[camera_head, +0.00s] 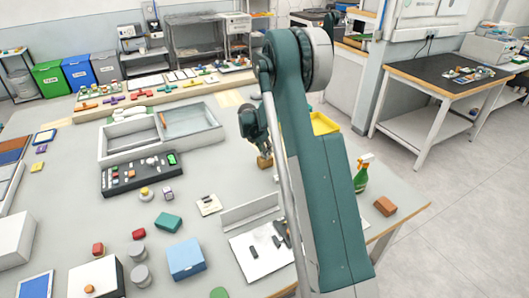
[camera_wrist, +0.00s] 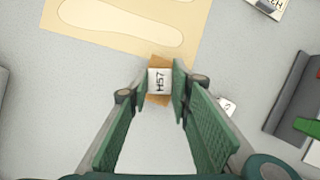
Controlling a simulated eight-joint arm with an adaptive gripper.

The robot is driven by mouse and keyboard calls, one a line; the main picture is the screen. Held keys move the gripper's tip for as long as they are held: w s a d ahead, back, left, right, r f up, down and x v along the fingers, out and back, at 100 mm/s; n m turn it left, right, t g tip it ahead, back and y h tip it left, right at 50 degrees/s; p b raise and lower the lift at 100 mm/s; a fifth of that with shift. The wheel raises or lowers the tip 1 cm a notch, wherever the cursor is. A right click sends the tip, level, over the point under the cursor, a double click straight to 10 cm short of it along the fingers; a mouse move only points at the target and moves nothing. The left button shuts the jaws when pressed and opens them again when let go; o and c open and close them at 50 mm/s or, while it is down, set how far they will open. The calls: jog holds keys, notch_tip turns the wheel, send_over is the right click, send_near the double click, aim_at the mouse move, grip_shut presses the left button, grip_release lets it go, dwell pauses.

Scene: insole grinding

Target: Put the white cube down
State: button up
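The white cube (camera_wrist: 159,81), marked with dark characters, is between the two green fingers of my gripper (camera_wrist: 160,88) in the wrist view. The fingertips lie along its left and right sides and appear to touch it. A brown block (camera_wrist: 159,61) shows beneath the cube, with its edges visible above and below it. I cannot tell whether the cube rests on the block or hangs just over it. In the head view, my gripper (camera_head: 263,148) points down at the brown block (camera_head: 265,162) on the table; the cube cannot be made out there.
A tan sheet with an insole shape (camera_wrist: 125,22) lies beyond the block. A small white tag (camera_wrist: 227,106) and a grey fixture (camera_wrist: 296,90) are to the right. In the head view, a grey tray (camera_head: 190,140) stands left, and a green spray bottle (camera_head: 361,175) right.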

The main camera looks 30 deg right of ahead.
jog(key=shift+f, duration=0.25)
jog(key=o, duration=0.7)
jog(key=shift+r, duration=0.1)
jog(key=shift+c, duration=0.2)
jog(key=shift+r, duration=0.1)
jog(key=v, duration=1.2)
jog(key=shift+r, duration=0.15)
